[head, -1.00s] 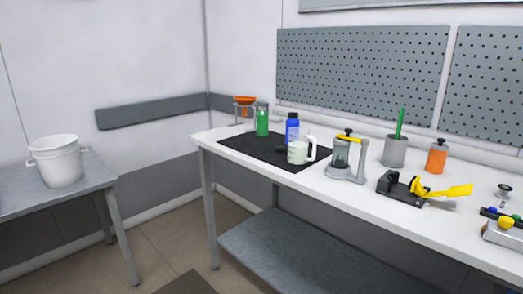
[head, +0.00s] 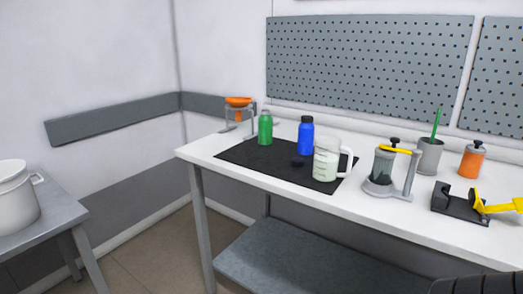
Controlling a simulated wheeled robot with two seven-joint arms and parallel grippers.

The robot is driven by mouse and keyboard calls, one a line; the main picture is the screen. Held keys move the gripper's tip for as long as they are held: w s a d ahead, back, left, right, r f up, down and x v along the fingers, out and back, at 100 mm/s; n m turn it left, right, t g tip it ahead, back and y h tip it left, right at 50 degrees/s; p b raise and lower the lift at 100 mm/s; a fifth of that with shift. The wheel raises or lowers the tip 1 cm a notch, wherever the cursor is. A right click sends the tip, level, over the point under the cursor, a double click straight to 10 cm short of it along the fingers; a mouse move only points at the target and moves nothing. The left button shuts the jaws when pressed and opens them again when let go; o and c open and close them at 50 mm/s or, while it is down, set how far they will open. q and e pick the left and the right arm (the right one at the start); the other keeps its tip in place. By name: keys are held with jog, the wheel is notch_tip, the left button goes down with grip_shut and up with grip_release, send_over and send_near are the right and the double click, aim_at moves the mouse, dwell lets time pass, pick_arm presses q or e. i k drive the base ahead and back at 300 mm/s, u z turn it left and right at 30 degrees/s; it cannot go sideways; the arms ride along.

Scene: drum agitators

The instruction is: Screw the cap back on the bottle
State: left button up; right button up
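A black cap (head: 297,162) lies on the dark mat (head: 240,153), apart from the bottles. A green bottle (head: 265,129) stands upright on the mat; its narrow top looks greyish and I cannot tell whether it is capped. A blue bottle (head: 306,137) stands upright to its right, with a dark top that looks like a cap. Neither of my grippers shows in the head view. A dark ribbed part enters at the bottom right corner; I cannot tell whether it belongs to my arm.
A clear jug (head: 327,160) of pale liquid stands right of the cap, near the front edge. An orange funnel on a stand (head: 238,106) is behind left. A press-like device (head: 384,166) and a grey cup (head: 430,156) stand farther right. The mat's left part is clear.

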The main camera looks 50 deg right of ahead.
aim_at(266, 120)
jog(key=i, duration=2.1)
jog(key=z, duration=3.9)
